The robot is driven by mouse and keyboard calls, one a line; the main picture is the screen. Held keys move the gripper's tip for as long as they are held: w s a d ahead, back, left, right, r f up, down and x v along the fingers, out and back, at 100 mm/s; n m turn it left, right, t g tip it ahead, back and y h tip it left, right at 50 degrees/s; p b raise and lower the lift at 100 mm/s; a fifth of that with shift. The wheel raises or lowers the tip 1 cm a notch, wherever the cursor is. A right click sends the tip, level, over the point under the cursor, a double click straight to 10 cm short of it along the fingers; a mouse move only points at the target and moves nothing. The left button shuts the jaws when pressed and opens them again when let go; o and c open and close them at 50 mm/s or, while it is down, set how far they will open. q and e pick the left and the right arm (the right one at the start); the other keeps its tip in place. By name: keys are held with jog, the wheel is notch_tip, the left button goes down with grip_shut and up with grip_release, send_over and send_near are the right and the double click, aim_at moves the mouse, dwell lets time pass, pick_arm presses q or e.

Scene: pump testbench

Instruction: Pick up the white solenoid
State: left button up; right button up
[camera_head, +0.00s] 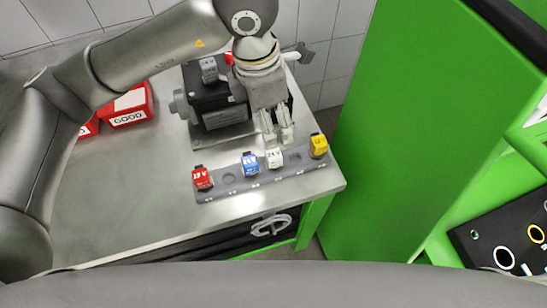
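The white solenoid (274,158), marked 24 V, sits upright in a grey holder strip (215,192) near the front right of the steel table. My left gripper (278,137) points down just behind and above the white solenoid. Its two fingers are a little apart with nothing seen between them, and it looks open. Whether the fingertips touch the solenoid is hard to tell. My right gripper is out of view.
The strip also holds a red (203,178), a blue (250,164) and a yellow solenoid (318,146), with an empty round slot between red and blue. A dark pump (210,97) stands behind. Red GOOD bins (127,107) are at left. A green cabinet (410,110) stands right.

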aim_at(272, 151)
pick_arm(q)
jog(key=f+b, duration=0.1)
jog(key=f, duration=0.1)
jog(key=f+b, duration=0.1)
jog(key=b, duration=0.1)
jog(key=shift+w+f, duration=0.2)
jog(key=shift+f, duration=0.7)
jog(key=f, duration=0.3)
jog(key=f+p, duration=0.1)
jog(key=f, duration=0.1)
jog(key=shift+w+d, duration=0.15)
jog(key=shift+d, duration=0.1)
notch_tip(272, 151, down, 5)
jog(key=shift+w+a+r+p, duration=0.1)
jog(key=shift+a+r+p, duration=0.05)
jog(key=shift+p, duration=1.1)
jog(key=shift+f, duration=0.25)
jog(key=c, duration=1)
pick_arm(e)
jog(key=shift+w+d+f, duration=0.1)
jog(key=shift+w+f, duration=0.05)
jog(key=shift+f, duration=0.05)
